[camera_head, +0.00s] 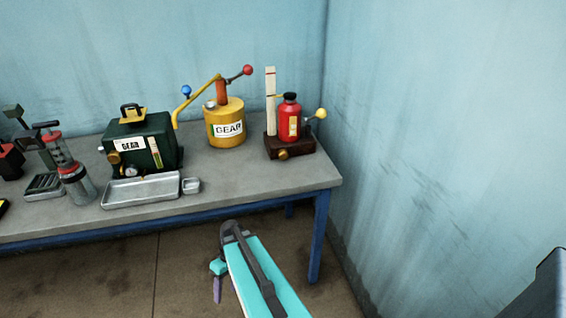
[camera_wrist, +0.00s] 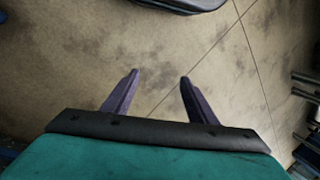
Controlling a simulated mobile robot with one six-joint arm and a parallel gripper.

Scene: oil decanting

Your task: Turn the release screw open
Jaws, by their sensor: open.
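No part is marked as the release screw, and I cannot tell which one it is. A brass knob (camera_head: 283,154) sits on the front of the dark red base (camera_head: 303,148) under a red bottle (camera_head: 289,122), at the right end of the bench. Another brass knob (camera_head: 114,158) is on the front of the green GEAR box (camera_head: 150,148). My gripper (camera_wrist: 158,80) is open and empty over the floor in the wrist view. In the head view my gripper (camera_head: 217,288) hangs in front of the bench, below its top and apart from everything on it.
The grey bench (camera_head: 245,180) has a blue frame and meets a wall on the right. A yellow GEAR pump can (camera_head: 225,110), a metal tray (camera_head: 135,192), a small dish (camera_head: 191,185) and a grey-red cylinder (camera_head: 76,186) stand on it. Its front right top is clear.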

